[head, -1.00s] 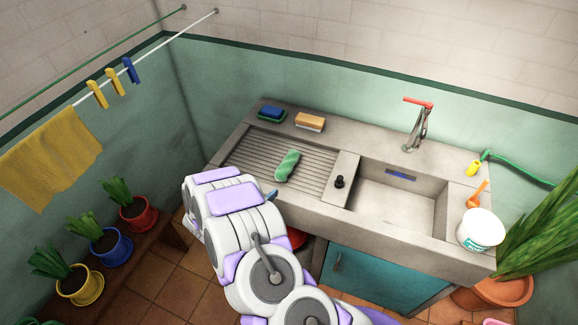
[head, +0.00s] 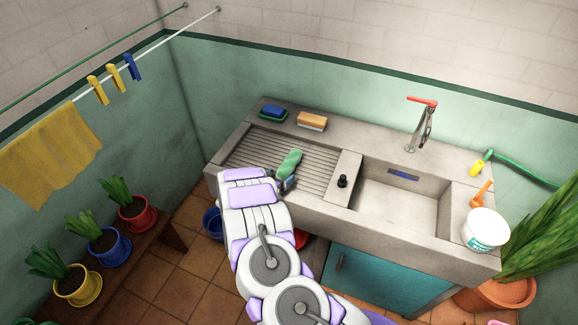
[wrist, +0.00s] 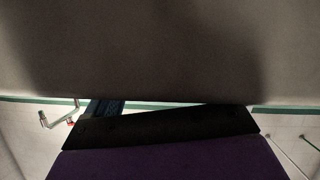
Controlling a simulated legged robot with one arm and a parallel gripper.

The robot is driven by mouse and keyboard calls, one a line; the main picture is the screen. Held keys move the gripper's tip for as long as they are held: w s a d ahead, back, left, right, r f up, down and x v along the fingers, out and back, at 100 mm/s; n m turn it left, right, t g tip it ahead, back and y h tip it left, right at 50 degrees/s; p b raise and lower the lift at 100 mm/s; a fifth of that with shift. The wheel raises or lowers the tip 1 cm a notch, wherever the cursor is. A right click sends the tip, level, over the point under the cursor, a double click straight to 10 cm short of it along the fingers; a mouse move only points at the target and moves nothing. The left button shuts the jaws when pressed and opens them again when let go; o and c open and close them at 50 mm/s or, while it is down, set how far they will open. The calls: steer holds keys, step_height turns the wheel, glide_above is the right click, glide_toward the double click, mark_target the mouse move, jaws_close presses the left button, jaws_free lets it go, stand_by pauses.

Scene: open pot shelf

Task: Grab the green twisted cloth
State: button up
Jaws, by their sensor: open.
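The green twisted cloth (head: 290,164) lies on the ribbed drainboard (head: 245,155) of the concrete sink, left of the basin. The wrist view shows a dark bar and purple part of my gripper (wrist: 160,130) close up, with a plain grey surface filling the top. The cloth cannot be made out there. My gripper is open.
A blue sponge (head: 272,112) and a wooden brush (head: 311,121) sit on the back ledge. A black knob (head: 342,181) stands right of the drainboard, beside the basin (head: 396,207). A white tub (head: 485,230) stands at the right. Potted plants (head: 103,239) line the left bench.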

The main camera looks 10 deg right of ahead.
steer(key=shift+w+d, duration=0.2)
steer(key=shift+w, duration=0.1)
steer(key=shift+d, duration=0.2)
steer(key=shift+c, duration=1.3)
steer(key=shift+a, duration=0.15)
steer(key=c, duration=1)
steer(key=shift+r, duration=0.1)
